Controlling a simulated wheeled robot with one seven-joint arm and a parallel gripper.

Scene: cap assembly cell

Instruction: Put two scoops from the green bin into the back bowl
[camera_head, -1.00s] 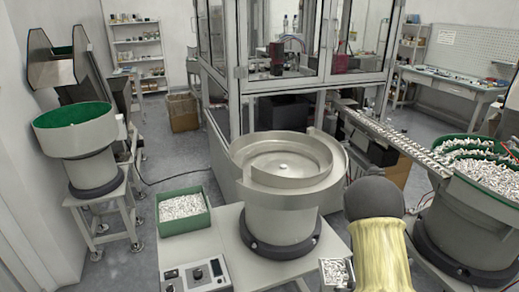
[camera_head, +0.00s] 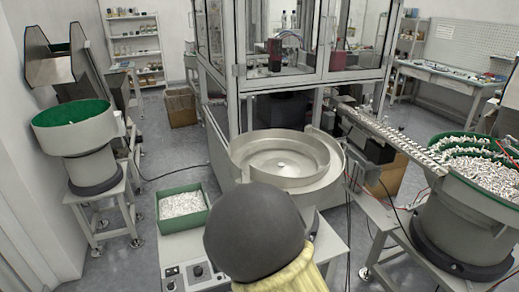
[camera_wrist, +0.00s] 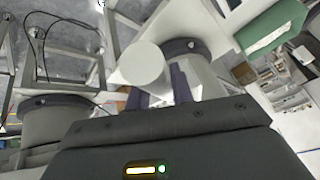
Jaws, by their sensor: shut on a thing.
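The green bin (camera_head: 206,211), with white caps in it, sits at the left of the front table; a green box in the wrist view (camera_wrist: 272,27) looks like it. A metal bowl (camera_head: 325,176) stands behind my arm and looks nearly empty. A green-lined bowl (camera_head: 72,113) stands at left and another, full of caps, at right (camera_head: 440,190); I cannot tell which is the back bowl. My gripper (camera_wrist: 157,97) is shut on a pale round handle (camera_wrist: 144,64), apparently the scoop's. The scoop's pan and load are hidden. In the head view my arm hides the gripper.
A control box (camera_head: 186,274) sits at the table's front left, partly behind my arm. A linear track (camera_head: 400,142) runs towards the right bowl. A glass-sided machine (camera_head: 300,60) stands behind the metal bowl. Floor is open left of the table.

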